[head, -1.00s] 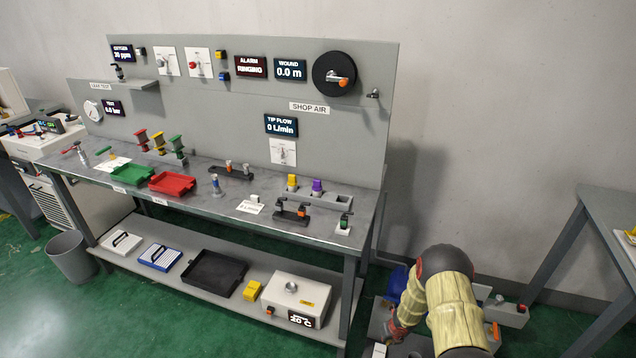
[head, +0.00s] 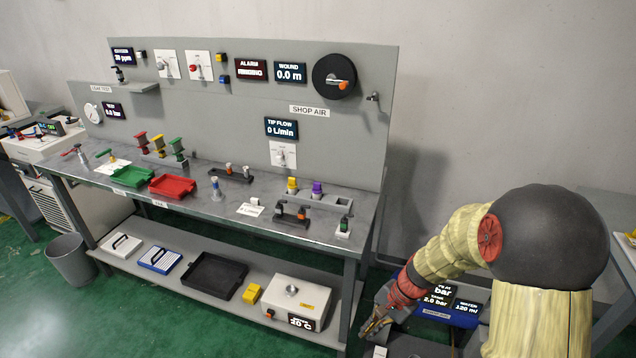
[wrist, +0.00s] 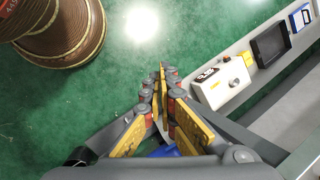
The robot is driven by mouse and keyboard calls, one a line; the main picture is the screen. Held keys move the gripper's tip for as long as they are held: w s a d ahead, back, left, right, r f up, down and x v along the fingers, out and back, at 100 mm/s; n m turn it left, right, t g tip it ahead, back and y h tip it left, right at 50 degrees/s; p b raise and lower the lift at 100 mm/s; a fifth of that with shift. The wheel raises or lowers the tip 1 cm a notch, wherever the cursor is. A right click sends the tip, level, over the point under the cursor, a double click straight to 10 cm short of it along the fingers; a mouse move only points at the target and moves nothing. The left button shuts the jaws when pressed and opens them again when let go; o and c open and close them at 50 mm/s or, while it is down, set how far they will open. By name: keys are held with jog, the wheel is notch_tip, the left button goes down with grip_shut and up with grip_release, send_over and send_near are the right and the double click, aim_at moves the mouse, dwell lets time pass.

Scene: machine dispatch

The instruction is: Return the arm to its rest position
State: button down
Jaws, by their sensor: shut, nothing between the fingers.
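My gripper (head: 372,328) hangs low at the right end of the workbench in the head view, at the end of my bent arm. In the wrist view its yellow and grey fingers (wrist: 161,82) are together with nothing between them. Below and past them is open green floor. My arm's large dark joint and cream-coloured links fill the lower right of the head view and hide part of what is behind them.
The workbench (head: 330,228) with trays, fittings and a back panel stands left of my arm. Its lower shelf holds a white box (head: 292,292) and a black tray (head: 214,273). A blue unit with displays (head: 436,306) sits behind my arm. Another table (head: 612,205) stands at the right.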

jog(key=s+d+r+n+t+h, duration=0.2)
jog(key=s+r+n, duration=0.2)
jog(key=s+r, duration=0.6)
jog(key=s+d+r+n+t+h, duration=0.2)
jog(key=s+r+n, duration=0.3)
jog(key=s+r, duration=0.5)
notch_tip(320, 180, up, 9)
jog(key=shift+s+d+f+t, duration=0.15)
jog(key=shift+s+d+t, duration=0.1)
jog(key=shift+d+t, duration=0.45)
